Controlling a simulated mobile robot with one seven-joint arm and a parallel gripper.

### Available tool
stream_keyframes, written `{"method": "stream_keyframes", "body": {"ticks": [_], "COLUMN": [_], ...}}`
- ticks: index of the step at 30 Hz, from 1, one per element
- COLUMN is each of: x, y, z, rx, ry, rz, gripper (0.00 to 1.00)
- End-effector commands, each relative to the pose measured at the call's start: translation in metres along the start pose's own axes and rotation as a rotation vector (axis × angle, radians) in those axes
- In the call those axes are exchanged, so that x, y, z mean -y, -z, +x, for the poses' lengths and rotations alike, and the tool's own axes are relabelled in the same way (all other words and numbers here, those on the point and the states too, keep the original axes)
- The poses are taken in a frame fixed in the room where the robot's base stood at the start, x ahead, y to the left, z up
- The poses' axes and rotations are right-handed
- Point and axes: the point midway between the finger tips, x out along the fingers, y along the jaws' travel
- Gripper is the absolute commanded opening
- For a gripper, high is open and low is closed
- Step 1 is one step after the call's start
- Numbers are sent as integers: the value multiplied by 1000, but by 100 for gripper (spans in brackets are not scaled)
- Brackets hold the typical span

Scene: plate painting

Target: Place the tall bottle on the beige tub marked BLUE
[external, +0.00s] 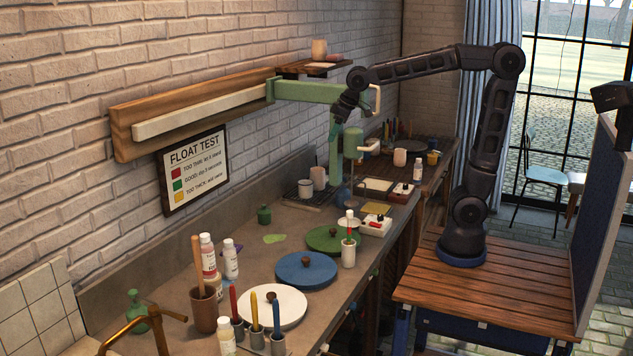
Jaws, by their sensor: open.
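My gripper (340,110) is at the end of my dark arm, high over the far part of the counter, beside the pale green bracket; it is small here and looks empty. Several white bottles stand on the counter. One with a reddish label (208,256) is at the near left, behind a brown cup; another white bottle (230,262) stands just right of it, and a third (226,336) is at the front. I cannot tell which is the tall bottle. I cannot make out a beige tub marked BLUE; lettering on the counter is too small to read.
White (292,311), blue (320,270) and green (322,243) round discs with knobs lie along the counter (185,262). Cups with coloured handles stand near the front. The green bracket (301,91) and a wall shelf (312,66) are close to my gripper.

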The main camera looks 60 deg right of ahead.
Motion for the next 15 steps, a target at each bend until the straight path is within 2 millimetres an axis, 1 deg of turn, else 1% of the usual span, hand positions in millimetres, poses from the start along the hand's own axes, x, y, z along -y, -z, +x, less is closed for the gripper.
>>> {"method": "stream_keyframes", "body": {"ticks": [1,5,6,8,9,11,15], "x": [-11,-31,-37,-44,-48,-54,-64], "y": [-19,-65,-79,-101,-115,-138,-189], "z": [-8,-21,-24,-28,-31,-33,-36], "rx": [-4,-3,-3,-3,-3,-3,-4], "ry": [-8,-25,-30,-37,-42,-50,-67], "rz": [19,60,73,93,105,125,170], "gripper": [65,65,65,65,65,65,65]}}
